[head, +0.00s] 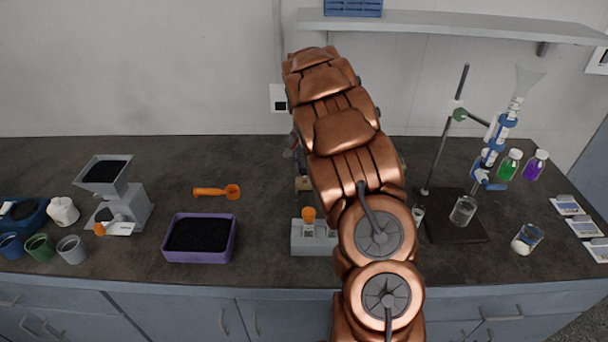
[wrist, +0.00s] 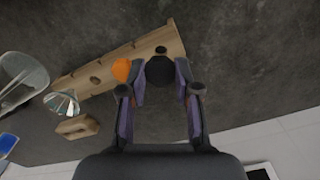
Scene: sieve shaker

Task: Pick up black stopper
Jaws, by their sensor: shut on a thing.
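The black stopper (wrist: 160,72) shows in the wrist view as a round dark shape between the two purple-grey fingers of my gripper (wrist: 161,78). The fingers are shut on it. It overlaps the end of a wooden rack (wrist: 95,82) in that view; I cannot tell whether it still touches the rack. An orange stopper (wrist: 121,69) sits on the rack just left of the left finger.
In the wrist view a small wooden block (wrist: 76,127) and clear glassware (wrist: 62,103) lie to the left. A purple tray (head: 230,240) is farther left; a burette stand (head: 453,130) is right.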

